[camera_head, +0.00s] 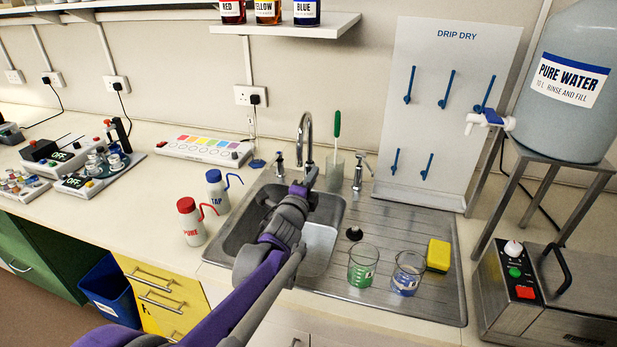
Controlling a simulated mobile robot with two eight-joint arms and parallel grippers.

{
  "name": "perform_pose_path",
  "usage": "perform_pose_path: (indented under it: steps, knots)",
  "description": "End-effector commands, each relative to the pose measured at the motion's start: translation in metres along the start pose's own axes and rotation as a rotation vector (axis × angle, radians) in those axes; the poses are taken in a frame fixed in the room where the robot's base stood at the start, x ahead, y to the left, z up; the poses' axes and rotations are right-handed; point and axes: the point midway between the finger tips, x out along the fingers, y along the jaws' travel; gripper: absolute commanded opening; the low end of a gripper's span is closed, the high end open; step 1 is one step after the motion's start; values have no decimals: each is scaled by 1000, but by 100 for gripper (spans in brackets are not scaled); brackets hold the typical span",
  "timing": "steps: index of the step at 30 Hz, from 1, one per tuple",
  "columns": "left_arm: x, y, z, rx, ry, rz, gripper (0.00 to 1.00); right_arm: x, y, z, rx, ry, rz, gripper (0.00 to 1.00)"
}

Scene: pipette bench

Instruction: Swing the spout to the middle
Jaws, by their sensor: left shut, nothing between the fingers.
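The chrome spout (302,125) rises behind the sink (235,232) and curves over at the top. Its outlet end comes down close to the tip of my left gripper (311,175). The gripper is shut, with nothing held, in front of the spout's lower part and over the back of the sink. I cannot tell whether it touches the spout. My left arm covers much of the sink bowl and hides the spout's base. A tap handle (280,163) stands left of the spout and another handle (360,165) stands right. My right gripper is out of view.
A glass with a green-handled brush (336,125) stands right of the spout. Two beakers (362,268) (406,275) and a yellow sponge (438,256) are on the drainer. Red-capped (191,225) and blue-capped (217,192) wash bottles stand left of the sink. A drying rack (440,130) stands behind.

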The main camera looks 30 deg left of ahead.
Motion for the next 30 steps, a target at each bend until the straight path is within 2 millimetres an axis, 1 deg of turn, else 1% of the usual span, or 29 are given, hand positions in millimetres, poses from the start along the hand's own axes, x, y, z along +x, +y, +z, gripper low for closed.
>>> perform_pose_path:
  steps: [1, 3, 7, 9, 12, 18, 24, 30]
  knots:
    - [13, -1, 0, 1, 1, 0, 0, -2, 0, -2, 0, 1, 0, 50]
    - [29, -2, 0, 1, 0, 0, 0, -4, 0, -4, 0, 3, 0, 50]
    - [57, -1, 0, 2, 0, 1, 0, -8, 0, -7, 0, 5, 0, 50]
    - [67, -1, 3, 3, -2, 1, 0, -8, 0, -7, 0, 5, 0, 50]
    - [59, 1, 16, 5, -4, 1, 0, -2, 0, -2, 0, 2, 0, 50]
    - [53, 1, 32, 4, -3, 1, 0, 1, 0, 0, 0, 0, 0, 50]
    - [51, 0, 38, 2, -1, 2, 0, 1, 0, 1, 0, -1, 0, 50]
    - [51, 0, 38, 2, -1, 2, 0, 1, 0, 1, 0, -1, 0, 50]
